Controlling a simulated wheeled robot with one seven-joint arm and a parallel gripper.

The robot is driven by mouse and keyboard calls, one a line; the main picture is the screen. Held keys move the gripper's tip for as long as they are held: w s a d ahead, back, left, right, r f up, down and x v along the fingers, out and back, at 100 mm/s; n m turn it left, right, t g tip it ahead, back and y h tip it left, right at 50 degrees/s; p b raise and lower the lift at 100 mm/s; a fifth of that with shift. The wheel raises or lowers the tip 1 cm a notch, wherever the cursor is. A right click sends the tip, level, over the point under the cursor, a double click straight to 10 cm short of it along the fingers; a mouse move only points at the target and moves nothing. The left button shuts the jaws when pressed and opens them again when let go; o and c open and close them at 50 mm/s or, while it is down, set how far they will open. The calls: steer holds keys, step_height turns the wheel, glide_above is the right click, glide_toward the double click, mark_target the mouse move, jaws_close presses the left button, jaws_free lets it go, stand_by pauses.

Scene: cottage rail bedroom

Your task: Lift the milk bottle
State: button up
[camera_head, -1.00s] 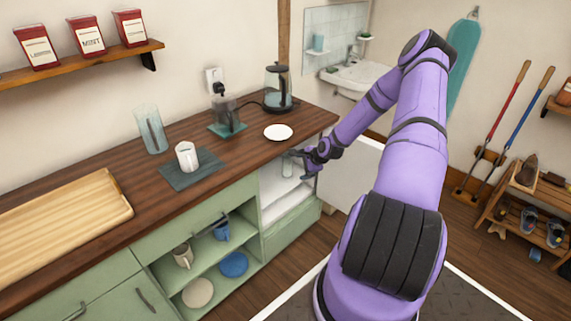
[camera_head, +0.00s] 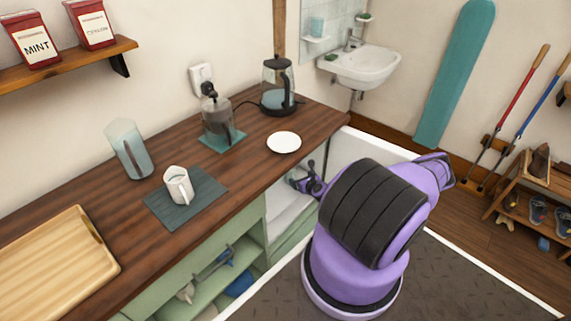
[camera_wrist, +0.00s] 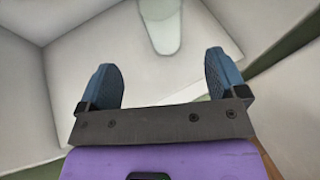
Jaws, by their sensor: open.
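A pale, rounded, bottle-like thing, likely the milk bottle (camera_wrist: 161,28), stands at the top middle of the wrist view, inside a white-walled compartment. Its top is cut off by the picture edge. My gripper (camera_wrist: 162,78) is open, with its two blue fingers spread apart. The bottle is beyond the fingertips and roughly centred between them, with nothing between the fingers. In the head view my gripper (camera_head: 299,181) is at the open white compartment (camera_head: 286,217) below the counter. The bottle cannot be made out clearly there.
A white door panel (camera_head: 345,150) stands open behind my arm.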

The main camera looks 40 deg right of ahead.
mark_target(293, 172)
steer(key=shift+x, duration=5.6)
steer(key=shift+d+r, duration=0.15)
steer(key=shift+r, duration=0.1)
steer(key=c, duration=1.3)
